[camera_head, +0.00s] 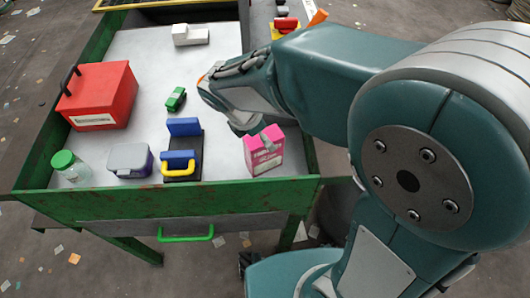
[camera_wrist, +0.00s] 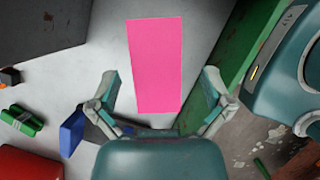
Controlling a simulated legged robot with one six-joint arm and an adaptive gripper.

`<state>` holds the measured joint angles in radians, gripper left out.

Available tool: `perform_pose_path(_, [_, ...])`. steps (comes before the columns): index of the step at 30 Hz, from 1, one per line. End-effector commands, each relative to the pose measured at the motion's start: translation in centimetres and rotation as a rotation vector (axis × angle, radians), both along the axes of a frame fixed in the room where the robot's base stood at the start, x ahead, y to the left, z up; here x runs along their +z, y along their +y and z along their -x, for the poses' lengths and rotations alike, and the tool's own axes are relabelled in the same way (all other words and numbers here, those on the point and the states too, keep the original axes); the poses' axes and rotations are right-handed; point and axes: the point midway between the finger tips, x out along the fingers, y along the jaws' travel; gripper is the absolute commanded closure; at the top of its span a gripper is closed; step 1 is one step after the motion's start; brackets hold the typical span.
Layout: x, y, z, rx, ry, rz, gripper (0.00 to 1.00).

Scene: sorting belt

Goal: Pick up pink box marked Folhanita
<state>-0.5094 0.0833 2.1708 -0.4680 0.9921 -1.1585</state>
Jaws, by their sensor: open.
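The pink box (camera_head: 264,158) stands upright near the front right corner of the green-edged tray, with white lettering on its front face too small to read. In the wrist view it shows as a plain pink face (camera_wrist: 155,58). My gripper (camera_wrist: 160,86) is open, with one finger towards each side of the pink box in that view. In the head view my gripper hangs just above and behind the box, partly hidden by my arm. I cannot tell whether a finger touches the box.
The tray's green rim (camera_head: 180,203) runs along the front. Left of the box are a blue and black holder with a yellow handle (camera_head: 182,166), a grey-lidded container (camera_head: 130,158) and a green-capped jar (camera_head: 70,167).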

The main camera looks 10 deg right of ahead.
Motion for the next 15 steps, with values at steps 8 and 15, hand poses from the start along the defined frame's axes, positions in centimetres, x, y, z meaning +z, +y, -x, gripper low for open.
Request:
perform_pose_path(8, [-3.4, -1.0, -0.7, 0.0, 0.002, 0.004, 0.0])
perform_pose_path(15, [-3.5, -1.2, -0.7, 0.0, 0.002, 0.002, 0.0])
